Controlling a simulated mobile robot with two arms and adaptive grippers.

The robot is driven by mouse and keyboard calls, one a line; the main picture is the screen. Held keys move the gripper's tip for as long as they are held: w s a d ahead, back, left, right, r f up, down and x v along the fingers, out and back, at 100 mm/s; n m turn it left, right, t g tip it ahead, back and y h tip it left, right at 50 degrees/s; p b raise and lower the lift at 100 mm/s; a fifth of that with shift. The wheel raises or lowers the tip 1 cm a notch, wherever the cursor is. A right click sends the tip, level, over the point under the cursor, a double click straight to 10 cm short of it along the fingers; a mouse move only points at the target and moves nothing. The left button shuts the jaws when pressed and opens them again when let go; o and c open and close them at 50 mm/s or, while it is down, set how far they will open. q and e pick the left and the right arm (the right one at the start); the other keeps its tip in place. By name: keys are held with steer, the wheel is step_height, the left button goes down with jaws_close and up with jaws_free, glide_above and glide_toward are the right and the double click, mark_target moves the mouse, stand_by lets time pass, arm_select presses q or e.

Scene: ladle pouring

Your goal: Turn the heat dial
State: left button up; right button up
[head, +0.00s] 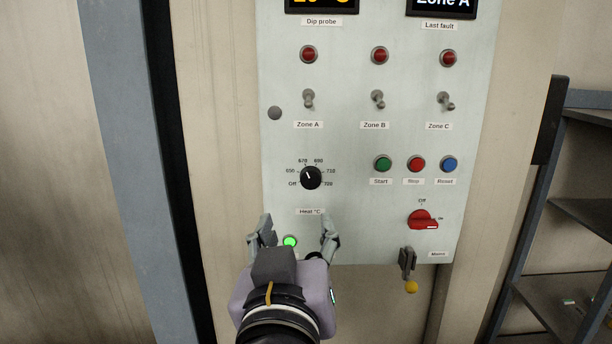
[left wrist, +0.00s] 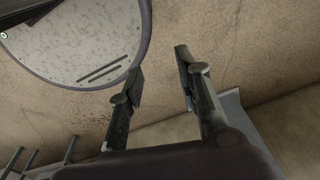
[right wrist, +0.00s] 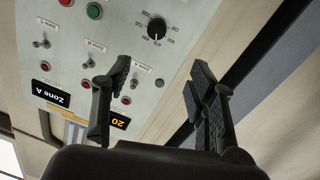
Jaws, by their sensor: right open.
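The heat dial (head: 311,178) is a round black knob with a white pointer line on the pale control panel (head: 340,140). Its pointer leans up and left, near the 650 and 670 marks. The "Heat °C" label (head: 310,211) is below it. My right gripper (head: 297,226) is open and empty below the dial, its fingers spread either side of a lit green lamp (head: 290,242). In the right wrist view, the dial (right wrist: 157,28) is beyond the fingertips, apart from them. My left gripper (left wrist: 158,65) is open and empty, away from the panel, facing a wall with a round plate.
Toggle switches (head: 377,99) and red lamps are above the dial. Start, Stop and Reset buttons (head: 417,164) and a red rotary switch (head: 423,220) are to its right. A lever with a yellow knob (head: 411,287) hangs at the panel's lower edge. Shelving (head: 560,215) stands at the right.

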mark_target(310, 181)
steer(key=w, duration=0.5)
steer(key=w+d, duration=0.1)
steer(key=w, duration=0.9)
steer(key=shift+w+d+p, duration=0.35)
steer(key=shift+d+p, duration=0.05)
steer(key=shift+w, duration=0.55)
arm_select(q)
steer(key=d, duration=0.2)
steer(key=shift+d+r, duration=0.25)
steer(key=shift+d, duration=0.05)
arm_select(e)
steer(key=shift+c, duration=0.3)
arm_select(q)
steer(key=shift+a+f, duration=0.1)
steer(key=shift+a, duration=0.15)
arm_select(e)
steer(key=shift+f, duration=0.1)
steer(key=c, duration=1.1)
